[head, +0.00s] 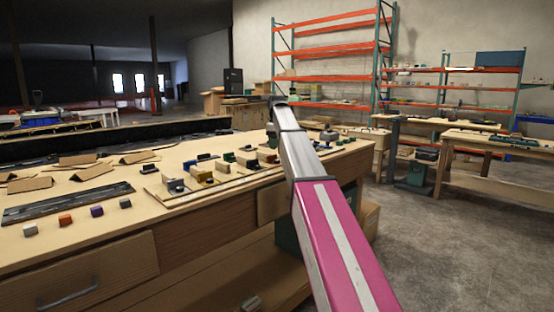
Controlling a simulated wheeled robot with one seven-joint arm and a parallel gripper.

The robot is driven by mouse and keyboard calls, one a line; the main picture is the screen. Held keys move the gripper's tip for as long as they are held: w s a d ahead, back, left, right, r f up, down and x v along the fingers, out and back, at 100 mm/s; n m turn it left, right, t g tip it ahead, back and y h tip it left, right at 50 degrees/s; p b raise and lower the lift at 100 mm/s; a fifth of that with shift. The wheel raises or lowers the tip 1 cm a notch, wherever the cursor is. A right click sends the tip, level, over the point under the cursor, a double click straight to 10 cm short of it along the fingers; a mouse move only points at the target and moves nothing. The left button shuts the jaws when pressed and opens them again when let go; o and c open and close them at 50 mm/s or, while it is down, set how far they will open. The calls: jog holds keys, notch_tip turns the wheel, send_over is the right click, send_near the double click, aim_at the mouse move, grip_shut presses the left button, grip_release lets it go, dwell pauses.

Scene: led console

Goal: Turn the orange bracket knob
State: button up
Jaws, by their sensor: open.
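A thin board (150,189) on the long wooden workbench carries several small brackets in yellow, green, blue and dark colours. My arm, pink and silver, reaches from the bottom up across the bench's right part. Its far end is dark and small, and I cannot make out my gripper or its fingers there. The arm hides part of the bench top.
Several small cubes, one of them orange (66,220), lie near the bench's front edge beside a dark rail (68,204). Folded cardboard pieces (92,171) lie further back. Shelves (330,55) and another workbench (500,142) stand behind to the right. Concrete floor is open at right.

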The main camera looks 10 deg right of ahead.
aim_at(277, 160)
notch_tip(277, 160, down, 7)
jog(key=shift+r, duration=0.15)
jog(key=c, duration=1)
